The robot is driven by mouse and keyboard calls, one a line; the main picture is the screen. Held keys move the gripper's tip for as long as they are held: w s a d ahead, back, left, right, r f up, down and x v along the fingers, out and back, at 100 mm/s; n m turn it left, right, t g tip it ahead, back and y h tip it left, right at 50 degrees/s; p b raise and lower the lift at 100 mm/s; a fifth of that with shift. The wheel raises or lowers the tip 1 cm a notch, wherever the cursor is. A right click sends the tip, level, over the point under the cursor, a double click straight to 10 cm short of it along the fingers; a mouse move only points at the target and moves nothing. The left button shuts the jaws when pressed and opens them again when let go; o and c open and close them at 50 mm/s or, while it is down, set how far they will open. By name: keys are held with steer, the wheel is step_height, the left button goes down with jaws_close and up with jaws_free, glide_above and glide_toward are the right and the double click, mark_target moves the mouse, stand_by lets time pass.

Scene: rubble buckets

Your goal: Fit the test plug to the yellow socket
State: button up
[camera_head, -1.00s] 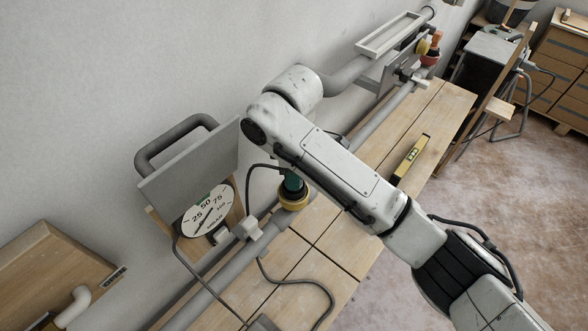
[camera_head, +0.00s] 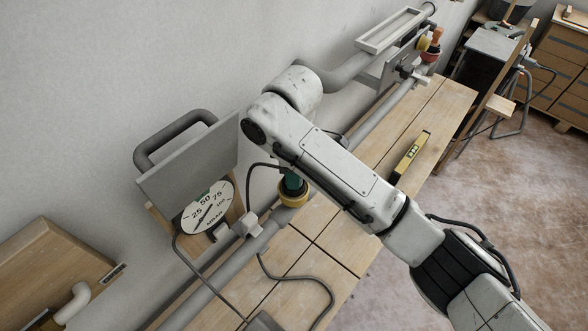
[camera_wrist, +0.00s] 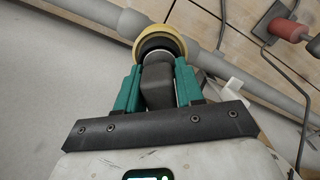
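The yellow socket (camera_head: 294,201) stands on the grey pipe at the bench's wall side, and its yellow rim (camera_wrist: 148,50) shows at the top of the wrist view. My gripper (camera_wrist: 157,76) has its green fingers closed around the dark grey test plug (camera_wrist: 158,88). The plug's far end is at the socket's mouth, inside the rim as seen; I cannot tell how deep it sits. In the head view the green fingers of my gripper (camera_head: 292,182) are just above the socket, partly hidden by my arm.
A round gauge (camera_head: 209,207) on a wooden board stands left of the socket, with black hoses. A red socket with an orange piece (camera_head: 432,45) is farther along the pipe. A yellow spirit level (camera_head: 410,157) lies on the wooden bench (camera_head: 440,110). A wall stands behind.

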steer(key=o, duration=0.4)
steer(key=shift+o, duration=0.2)
step_height(320, 180, up, 11)
steer(key=shift+f+p, duration=0.1)
steer(key=shift+p, duration=0.6)
